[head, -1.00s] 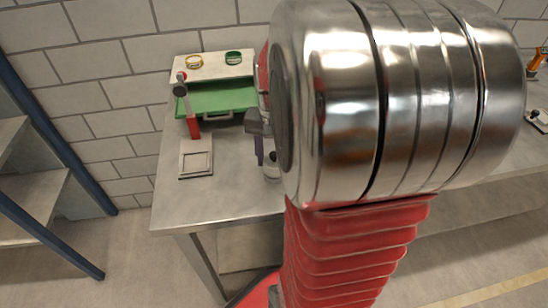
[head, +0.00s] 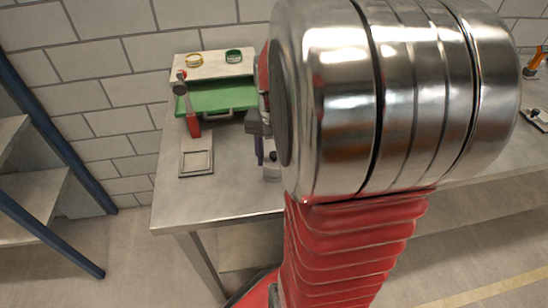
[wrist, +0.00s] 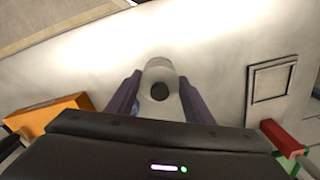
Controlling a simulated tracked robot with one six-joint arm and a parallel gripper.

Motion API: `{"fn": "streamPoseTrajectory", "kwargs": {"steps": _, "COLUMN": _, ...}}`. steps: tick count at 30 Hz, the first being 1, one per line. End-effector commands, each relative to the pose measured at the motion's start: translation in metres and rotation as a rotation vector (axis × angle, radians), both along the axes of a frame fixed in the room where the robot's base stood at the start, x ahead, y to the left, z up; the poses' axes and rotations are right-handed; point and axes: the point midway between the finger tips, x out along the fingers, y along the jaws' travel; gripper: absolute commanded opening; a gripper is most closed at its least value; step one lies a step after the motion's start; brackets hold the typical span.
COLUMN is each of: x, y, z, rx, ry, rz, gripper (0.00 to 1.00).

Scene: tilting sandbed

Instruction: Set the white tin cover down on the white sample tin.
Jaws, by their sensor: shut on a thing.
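The white tin cover (wrist: 160,108) with its dark round knob (wrist: 160,91) is between the purple fingers of my gripper (wrist: 160,98) in the wrist view. My gripper is shut on the cover. The white sample tin (wrist: 160,66) shows just beyond the cover, in line with it. In the head view, the tin (head: 272,175) stands on the bench near its front edge, below my gripper (head: 262,155), partly hidden by my arm. I cannot tell whether the cover touches the tin.
A square grey frame (head: 183,164) lies on the bench to the left. Behind it are a red-handled tool (head: 194,125), a green drawer case (head: 215,100), and a yellow and a green ring on top. An orange box (wrist: 62,108) shows at left in the wrist view.

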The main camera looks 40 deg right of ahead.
Motion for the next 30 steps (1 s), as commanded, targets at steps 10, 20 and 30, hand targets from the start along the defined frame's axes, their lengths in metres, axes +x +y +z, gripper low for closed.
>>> {"fn": "streamPoseTrajectory", "kwargs": {"steps": 10, "x": -0.0002, "y": 0.0001, "z": -0.0033, "rx": 0.001, "ry": 0.001, "rz": 0.000, "gripper": 0.24}}
{"fn": "streamPoseTrajectory", "kwargs": {"steps": 20, "x": -0.0003, "y": -0.0008, "z": -0.0033, "rx": 0.000, "ry": 0.000, "rz": -0.002, "gripper": 0.54}}
{"fn": "streamPoseTrajectory", "kwargs": {"steps": 30, "x": -0.0003, "y": -0.0009, "z": -0.0033, "rx": 0.000, "ry": 0.000, "rz": -0.002, "gripper": 0.69}}
